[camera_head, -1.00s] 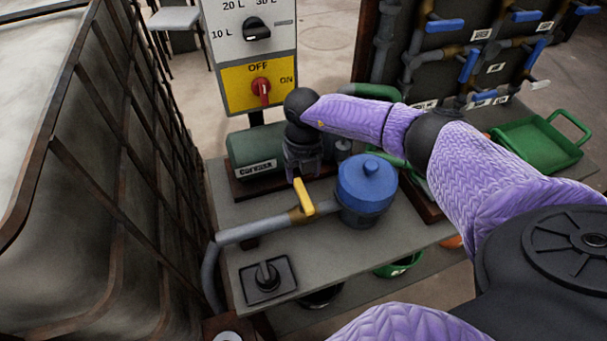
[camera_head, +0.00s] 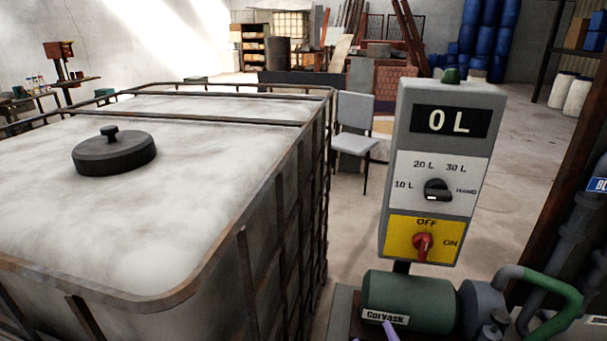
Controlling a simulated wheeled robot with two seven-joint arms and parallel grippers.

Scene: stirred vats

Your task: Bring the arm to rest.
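Only a small purple sliver of my arm (camera_head: 391,331) shows at the bottom edge, in front of the green pump motor (camera_head: 415,297) labelled "CORVASK". The control box (camera_head: 446,115) stands upright behind the motor. Its display (camera_head: 450,121) reads "0 L". Its black selector knob (camera_head: 437,190) sits among the marks 10 L, 20 L, 30 L and HAND. The red switch (camera_head: 423,246) on the yellow plate is below, with OFF above it and ON to its right.
A large caged white tank (camera_head: 200,215) with a black lid (camera_head: 114,153) fills the left. A grey chair (camera_head: 355,130) stands behind it. Pipes (camera_head: 570,225) and a green hose (camera_head: 560,300) crowd the right. Open floor lies beyond the control box.

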